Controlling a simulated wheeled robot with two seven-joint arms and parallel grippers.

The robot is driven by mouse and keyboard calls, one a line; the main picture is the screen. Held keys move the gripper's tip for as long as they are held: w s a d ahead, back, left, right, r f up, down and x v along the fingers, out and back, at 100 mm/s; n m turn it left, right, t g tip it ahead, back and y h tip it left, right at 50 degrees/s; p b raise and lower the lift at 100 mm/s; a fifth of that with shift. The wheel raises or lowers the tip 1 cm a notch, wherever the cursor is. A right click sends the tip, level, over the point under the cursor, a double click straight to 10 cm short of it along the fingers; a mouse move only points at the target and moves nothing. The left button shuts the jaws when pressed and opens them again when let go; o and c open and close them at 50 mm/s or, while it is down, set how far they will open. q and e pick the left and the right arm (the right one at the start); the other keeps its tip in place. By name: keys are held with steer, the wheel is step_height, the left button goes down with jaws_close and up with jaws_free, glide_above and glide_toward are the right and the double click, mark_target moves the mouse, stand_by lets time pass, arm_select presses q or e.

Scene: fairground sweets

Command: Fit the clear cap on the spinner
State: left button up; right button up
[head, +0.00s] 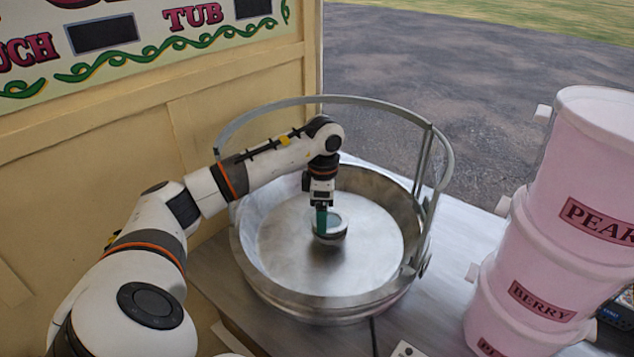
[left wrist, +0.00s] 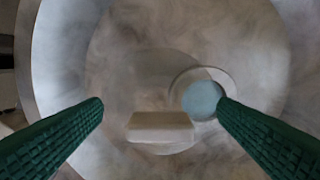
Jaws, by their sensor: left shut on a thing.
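My left gripper (head: 321,232) points down inside the metal bowl, with green fingers. It also shows in the left wrist view (left wrist: 160,108), shut on the clear cap (left wrist: 160,127), whose pale block-like grip sits between the fingers. The cap's see-through disc is faint. The spinner (head: 335,230) is a small round silver piece at the bowl's middle, just below and beside the fingertips. In the left wrist view its pale blue round top (left wrist: 202,99) lies right of and above the cap's grip, so the two look off-centre. I cannot tell whether they touch. My right gripper is not in view.
The wide metal bowl (head: 285,301) stands on a grey counter (head: 445,270), with a raised metal hoop (head: 385,105) around its back. Stacked pink tubs (head: 545,250) stand at the right. A cream panelled wall (head: 130,130) rises at the left.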

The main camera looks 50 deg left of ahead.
mark_target(330, 209)
arm_select(q)
steer(key=w, duration=0.1)
steer(key=w+a, duration=0.1)
steer(key=w, duration=0.1)
steer(key=w+a+b, duration=0.1)
steer(key=w, duration=0.1)
steer(key=shift+a+f, duration=0.25)
steer(key=shift+f, duration=0.1)
steer(key=shift+w+a+f+b, duration=0.1)
steer(key=shift+w+f+b, duration=0.1)
steer(key=shift+f+b, duration=0.3)
steer(key=shift+w+a+f+b, duration=0.1)
steer(key=shift+w+f+b, duration=0.05)
steer(key=shift+f+b, duration=0.65)
steer(key=shift+f, duration=0.55)
steer(key=shift+s, duration=0.1)
steer(key=shift+f, duration=0.45)
steer(key=o, duration=0.9)
